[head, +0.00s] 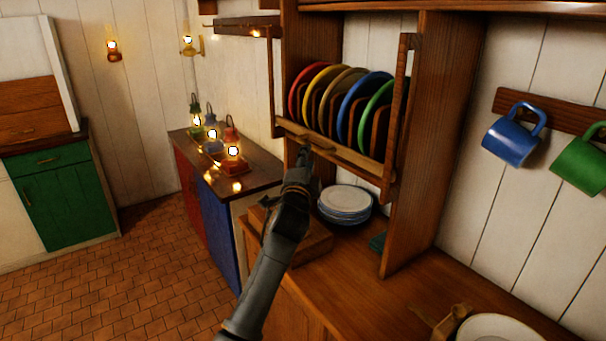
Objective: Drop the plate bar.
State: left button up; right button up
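The plate bar (352,158) is a wooden rail across the front of the plate rack, between two wooden uprights. Behind it several coloured plates (354,105), among them red, yellow, blue and green, stand on edge between wooden dividers. My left gripper (303,153) reaches up from below, with its tip at the left half of the bar, near a small wooden piece on it. I cannot tell whether it touches the bar, and its fingers are too small and dark to tell open from shut. My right gripper is not in view.
Below the rack, a stack of white plates (345,202) and a wooden box (308,243) stand on the counter (420,283). A wooden side panel (437,140) borders the rack at right. Blue (513,137) and green (582,163) mugs hang farther right. Lit lamps (233,151) stand on the left cabinet.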

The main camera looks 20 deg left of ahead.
pick_arm(q)
jog(key=s, duration=0.4)
jog(key=s+f, duration=0.1)
jog(key=shift+s+d, duration=0.4)
